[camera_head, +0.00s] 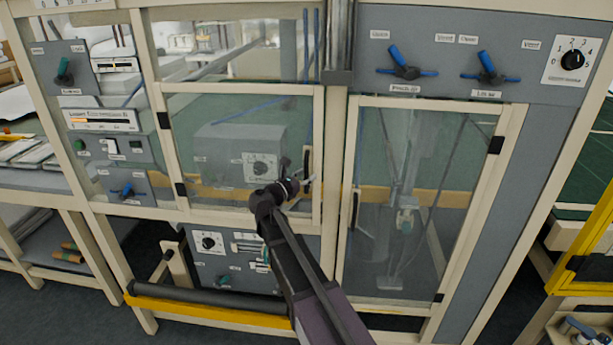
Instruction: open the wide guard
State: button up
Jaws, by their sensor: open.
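The wide guard (244,88) is the left of two clear-panelled doors in cream frames. It looks closed, with dark hinges on its left edge and a dark upright handle (306,160) on its right edge. My gripper (311,183) is open at the lower end of this handle, with my arm reaching up from the bottom of the picture. The fingertips are small and partly merge with the handle, so I cannot tell whether they touch or surround it. Behind the clear panel is a grey box with a dial.
A taller, narrower guard (516,135) to the right looks closed, its handle (355,208) on its left edge. A control panel (455,40) with blue levers sits above it. A dark roller (205,291) and yellow bar (200,307) run low in front, left of my arm.

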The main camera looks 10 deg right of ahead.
jog(key=shift+d, duration=0.1)
grip_shut()
jog(key=shift+s, duration=0.1)
dwell(0.3)
